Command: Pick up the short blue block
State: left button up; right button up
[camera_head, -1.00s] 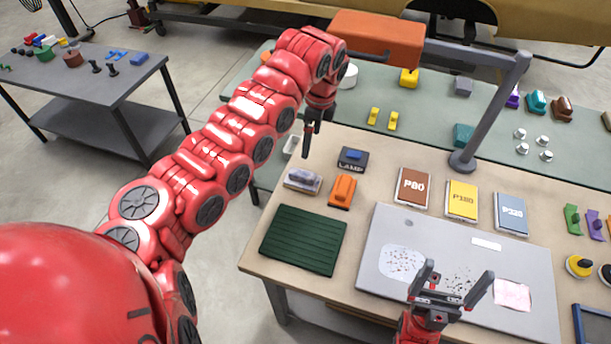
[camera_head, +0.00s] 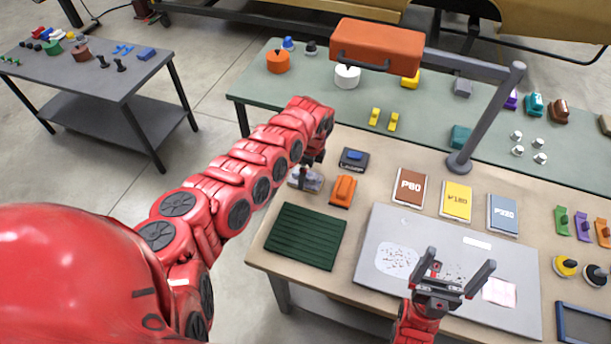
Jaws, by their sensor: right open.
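A small blue block (camera_head: 146,54) lies near the right end of the dark side table at the upper left. I cannot tell whether it is the short one. My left gripper (camera_head: 309,172) points down at the workbench's back left, at a grey block (camera_head: 300,181). Its fingers are small and partly hidden, so I cannot tell whether it is open or touching that block. My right gripper (camera_head: 460,264) is open and empty above the grey plate (camera_head: 380,225), at the front of the bench.
The dark side table (camera_head: 95,75) also holds several small pieces. An orange lamp head (camera_head: 376,45) on a grey arm overhangs the bench. An orange block (camera_head: 343,190), a blue-topped switch box (camera_head: 353,159) and a green ribbed mat (camera_head: 305,236) lie near my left gripper.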

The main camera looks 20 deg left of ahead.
pick_arm(q)
jog(key=shift+a+f, duration=0.15)
jog(key=shift+f, duration=1)
jog(key=c, duration=1.3)
jog(key=shift+r, duration=0.1)
